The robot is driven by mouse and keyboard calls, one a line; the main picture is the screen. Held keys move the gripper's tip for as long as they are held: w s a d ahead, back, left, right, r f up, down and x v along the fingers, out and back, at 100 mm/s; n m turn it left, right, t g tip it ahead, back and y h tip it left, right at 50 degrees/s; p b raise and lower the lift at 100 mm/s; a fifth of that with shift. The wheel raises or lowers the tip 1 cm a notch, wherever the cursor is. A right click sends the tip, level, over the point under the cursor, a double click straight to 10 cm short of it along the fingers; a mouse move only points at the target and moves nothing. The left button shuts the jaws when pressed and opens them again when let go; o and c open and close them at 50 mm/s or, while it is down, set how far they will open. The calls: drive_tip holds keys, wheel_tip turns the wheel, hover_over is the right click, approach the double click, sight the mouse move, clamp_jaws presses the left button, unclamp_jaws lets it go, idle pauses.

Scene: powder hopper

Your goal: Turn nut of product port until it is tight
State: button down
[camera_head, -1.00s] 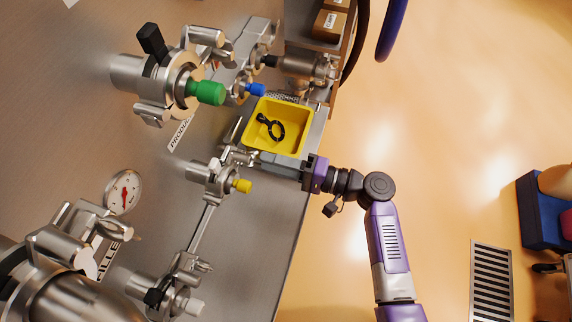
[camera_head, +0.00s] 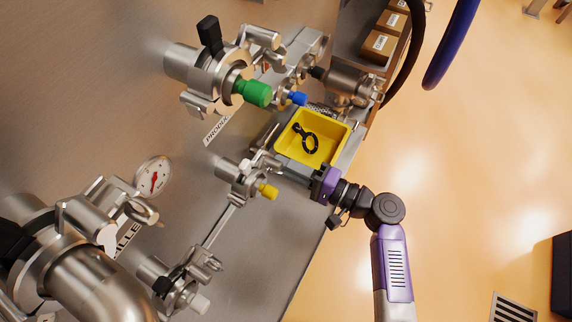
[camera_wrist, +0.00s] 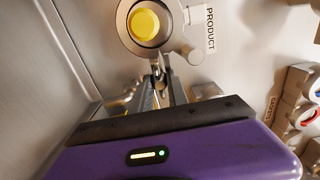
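The product port (camera_head: 238,178) is a steel clamped fitting with a yellow cap (camera_head: 268,191), low on the steel wall. It also shows in the wrist view (camera_wrist: 143,25), beside the PRODUCT label (camera_wrist: 210,30). Its clamp nut (camera_wrist: 160,82) is small and sits just below the fitting there, at my fingertips. My gripper (camera_head: 272,166) reaches in from the right, its fingers pointing left at the clamp side of the port. In the wrist view the fingertips (camera_wrist: 161,92) flank the nut. The nut is partly hidden, and I cannot tell whether the fingers press on it.
A yellow tray (camera_head: 340,142) holding a black ring-shaped part (camera_head: 308,138) stands right behind my fingers. A green-capped port (camera_head: 252,92) and a blue-capped port (camera_head: 293,98) are above. A gauge (camera_head: 153,178) is at left. Open floor lies at right.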

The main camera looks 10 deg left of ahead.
drive_tip(key=shift+a+r, duration=0.1)
drive_tip(key=shift+a, duration=0.05)
drive_tip(key=shift+r+m+p, duration=0.2)
drive_tip(key=shift+m+p, duration=0.9)
drive_tip(key=shift+p, duration=0.1)
drive_tip(key=m+p, duration=0.2)
drive_tip(key=m, duration=0.1)
drive_tip(key=shift+m+p, duration=0.3)
drive_tip(key=shift+m, duration=0.1)
drive_tip(key=shift+s+f+m+p, duration=0.1)
drive_tip(key=shift+f+m+p, duration=0.2)
drive_tip(key=shift+m, duration=0.5)
drive_tip(key=shift+a+r, duration=0.1)
